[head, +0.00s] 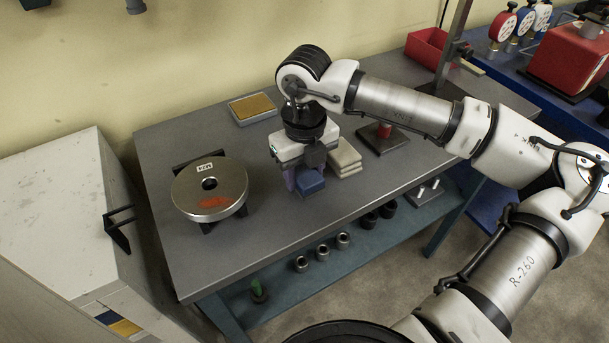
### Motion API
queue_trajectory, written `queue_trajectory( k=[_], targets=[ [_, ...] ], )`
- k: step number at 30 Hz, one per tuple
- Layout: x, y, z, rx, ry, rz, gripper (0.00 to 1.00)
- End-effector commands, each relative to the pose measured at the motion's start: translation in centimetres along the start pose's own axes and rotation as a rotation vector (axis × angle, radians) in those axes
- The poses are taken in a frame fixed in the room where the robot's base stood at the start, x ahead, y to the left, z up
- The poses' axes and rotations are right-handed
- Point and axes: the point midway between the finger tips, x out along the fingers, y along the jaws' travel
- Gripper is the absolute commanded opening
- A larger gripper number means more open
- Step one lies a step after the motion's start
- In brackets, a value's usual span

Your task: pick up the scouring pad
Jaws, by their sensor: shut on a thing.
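A dark blue block-shaped pad (310,184), which I take to be the scouring pad, is at the fingers of my gripper (303,175) over the middle of the grey bench top. My gripper points down and is shut on it. The gripper body and fingers hide part of the pad. I cannot tell whether the pad touches the bench or hangs just above it.
A stack of cream pads (345,160) stands close to the right of my gripper. A round metal disc (208,191) sits at left on the bench (200,266). A tray with a yellow-brown top (252,107) lies behind. A dark plate with a red piece (384,131) is farther right.

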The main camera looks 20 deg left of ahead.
Motion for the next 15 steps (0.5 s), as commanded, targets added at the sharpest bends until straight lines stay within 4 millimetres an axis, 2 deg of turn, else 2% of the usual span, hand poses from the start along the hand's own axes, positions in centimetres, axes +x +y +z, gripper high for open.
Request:
queue_trajectory(
  k=[2,10,15],
  targets=[
    [0.0,0.0,0.0,0.0,0.0,0.0,0.23],
    [-0.1,0.0,0.0,0.0,0.0,-0.001,0.23],
    [-1.2,-0.1,0.1,0.001,-0.002,-0.001,0.23]
  ],
)
